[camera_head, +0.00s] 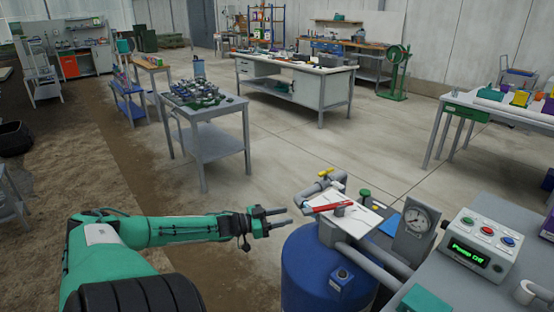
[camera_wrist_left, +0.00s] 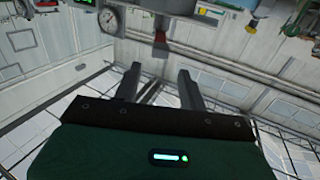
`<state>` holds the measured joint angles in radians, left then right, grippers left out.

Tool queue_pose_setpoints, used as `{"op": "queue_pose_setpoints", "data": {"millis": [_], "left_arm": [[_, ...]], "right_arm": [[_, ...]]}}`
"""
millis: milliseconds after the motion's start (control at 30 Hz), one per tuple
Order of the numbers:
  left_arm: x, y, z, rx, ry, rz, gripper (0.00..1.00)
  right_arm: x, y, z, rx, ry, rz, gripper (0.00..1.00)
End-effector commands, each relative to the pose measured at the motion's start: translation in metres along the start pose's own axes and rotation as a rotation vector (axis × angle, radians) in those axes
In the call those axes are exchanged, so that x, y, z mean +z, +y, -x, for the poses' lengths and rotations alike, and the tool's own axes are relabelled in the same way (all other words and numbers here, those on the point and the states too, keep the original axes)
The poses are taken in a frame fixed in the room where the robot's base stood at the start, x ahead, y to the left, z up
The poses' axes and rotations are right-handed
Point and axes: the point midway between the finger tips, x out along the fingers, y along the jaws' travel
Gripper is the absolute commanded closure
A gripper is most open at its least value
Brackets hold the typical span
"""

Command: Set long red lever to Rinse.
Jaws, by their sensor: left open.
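The long red lever (camera_head: 329,208) lies across a white plate (camera_head: 357,220) on top of the blue tank, pointing left toward my gripper. Marks on the plate are too small to read, so I cannot tell its setting. My left gripper (camera_head: 289,217) is open and empty, to the left of the lever's tip and apart from it. In the left wrist view, the two fingers of my left gripper (camera_wrist_left: 188,92) stand apart, and a red end (camera_wrist_left: 160,38), likely the lever's, shows beyond them. My right gripper is in neither view.
A control box (camera_head: 480,242) reading "Pump Off" sits at right. A cluttered grey table (camera_head: 213,146) stands behind my left arm. Open floor lies between.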

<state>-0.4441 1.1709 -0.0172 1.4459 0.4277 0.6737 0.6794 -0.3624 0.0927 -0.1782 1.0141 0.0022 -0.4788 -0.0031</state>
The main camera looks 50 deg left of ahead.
Motion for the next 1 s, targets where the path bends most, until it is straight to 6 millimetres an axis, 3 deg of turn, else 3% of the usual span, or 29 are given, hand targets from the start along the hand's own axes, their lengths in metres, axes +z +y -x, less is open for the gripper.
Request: {"op": "queue_pose_setpoints", "data": {"millis": [267,867,1000], "left_arm": [[0.0,0.0,0.014,0.0,-0.001,0.0,0.58],[0.0,0.0,0.014,0.0,0.0,0.0,0.58],[0.011,-0.004,0.02,-0.028,-0.017,-0.002,0.58]], "right_arm": [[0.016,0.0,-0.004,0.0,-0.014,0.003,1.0],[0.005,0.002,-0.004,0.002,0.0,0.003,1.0],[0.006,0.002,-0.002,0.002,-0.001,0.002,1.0]]}}
